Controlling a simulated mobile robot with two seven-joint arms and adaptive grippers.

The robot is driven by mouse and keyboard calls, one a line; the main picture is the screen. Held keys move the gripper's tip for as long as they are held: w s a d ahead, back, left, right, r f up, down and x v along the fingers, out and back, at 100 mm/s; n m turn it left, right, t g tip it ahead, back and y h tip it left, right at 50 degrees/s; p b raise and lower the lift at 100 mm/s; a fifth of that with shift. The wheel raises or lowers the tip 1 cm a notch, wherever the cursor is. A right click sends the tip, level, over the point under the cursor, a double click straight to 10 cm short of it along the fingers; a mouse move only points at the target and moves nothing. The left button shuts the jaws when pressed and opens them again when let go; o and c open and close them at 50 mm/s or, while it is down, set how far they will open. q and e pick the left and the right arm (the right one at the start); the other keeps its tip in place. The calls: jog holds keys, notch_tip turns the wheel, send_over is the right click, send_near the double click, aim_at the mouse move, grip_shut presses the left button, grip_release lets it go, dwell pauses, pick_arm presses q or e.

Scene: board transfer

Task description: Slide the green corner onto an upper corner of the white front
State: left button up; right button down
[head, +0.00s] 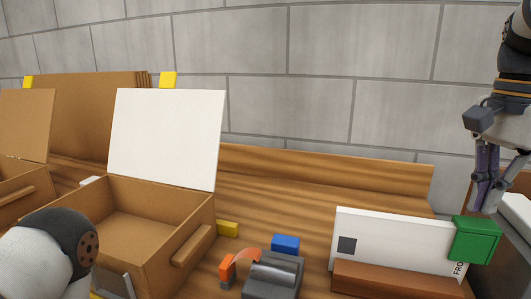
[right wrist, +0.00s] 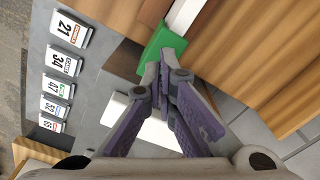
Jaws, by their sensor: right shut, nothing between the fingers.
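The white front (head: 395,237) stands upright on edge in a brown wooden holder (head: 400,281) at the right of the head view, with a dark square and partly covered lettering. The green corner (head: 476,240) sits over its upper right corner. In the right wrist view the green corner (right wrist: 160,48) meets the end of the white front's edge (right wrist: 184,16). My right gripper (head: 483,207) is shut and empty, its fingertips right at the green corner's top; whether they touch it I cannot tell.
An open cardboard box (head: 140,225) with a raised white panel (head: 167,138) stands left. A yellow block (head: 228,229), a blue block (head: 285,243) and a tape dispenser (head: 272,275) lie between. Numbered cards (right wrist: 62,60) line the wrist view's left. A stone wall closes the back.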

aim_at(479, 223)
jog(key=shift+f, duration=1.1)
jog(key=shift+r, duration=0.1)
jog(key=shift+r, duration=3.45)
